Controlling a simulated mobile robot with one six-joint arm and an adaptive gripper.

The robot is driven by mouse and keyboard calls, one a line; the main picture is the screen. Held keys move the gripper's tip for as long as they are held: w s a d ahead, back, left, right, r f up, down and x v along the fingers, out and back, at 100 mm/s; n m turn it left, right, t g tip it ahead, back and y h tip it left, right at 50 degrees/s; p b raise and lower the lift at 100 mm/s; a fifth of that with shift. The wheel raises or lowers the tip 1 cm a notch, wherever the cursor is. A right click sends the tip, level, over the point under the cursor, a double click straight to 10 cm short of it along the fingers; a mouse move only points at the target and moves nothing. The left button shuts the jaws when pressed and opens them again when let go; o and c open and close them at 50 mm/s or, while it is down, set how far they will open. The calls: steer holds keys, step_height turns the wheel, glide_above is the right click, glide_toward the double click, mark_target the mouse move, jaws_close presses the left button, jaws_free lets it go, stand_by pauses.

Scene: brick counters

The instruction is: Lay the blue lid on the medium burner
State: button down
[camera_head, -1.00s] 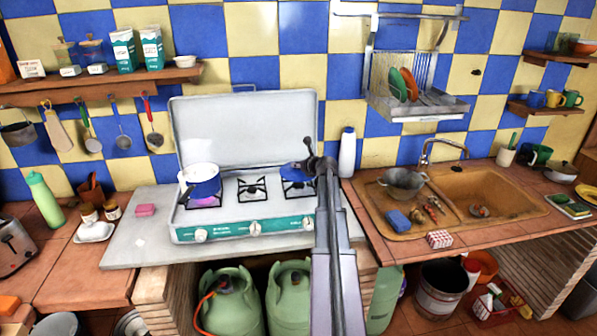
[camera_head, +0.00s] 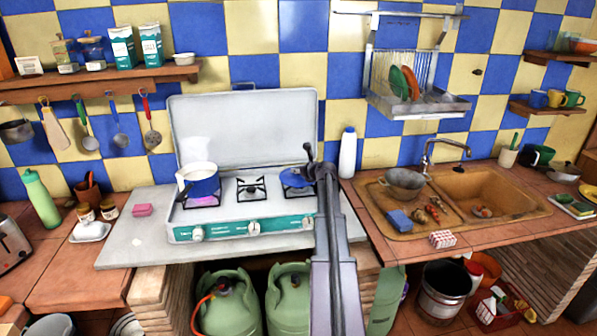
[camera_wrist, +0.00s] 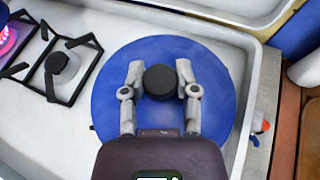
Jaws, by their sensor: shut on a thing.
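The blue lid (camera_head: 293,179) is a round disc with a black knob (camera_wrist: 160,82), seen whole in the wrist view (camera_wrist: 160,48). My gripper (camera_head: 310,162) is shut on the knob, one finger on each side; it also shows in the wrist view (camera_wrist: 160,84). The lid is over the right burner of the white camping stove (camera_head: 180,222) and hides most of it. I cannot tell whether it touches the grate. The middle burner (camera_head: 250,188) is bare. The left burner (camera_head: 203,201) glows pink under a blue pot (camera_head: 203,185).
The stove's raised cover (camera_head: 243,125) stands behind the burners. A white bottle (camera_head: 347,153) stands close to the right of the stove. Further right is the sink (camera_head: 490,190). A pink sponge (camera_head: 143,210) lies on the counter to the left.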

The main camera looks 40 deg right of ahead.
steer(key=shift+f+b, duration=0.3)
steer(key=shift+b, duration=0.05)
steer(key=shift+c, duration=1.8)
jaws_free()
steer(key=shift+r, duration=0.2)
steer(key=shift+r+p, duration=0.2)
steer(key=shift+p, duration=0.2)
steer(key=p+v, duration=0.4)
steer(key=v, duration=0.8)
steer(key=shift+a, duration=0.1)
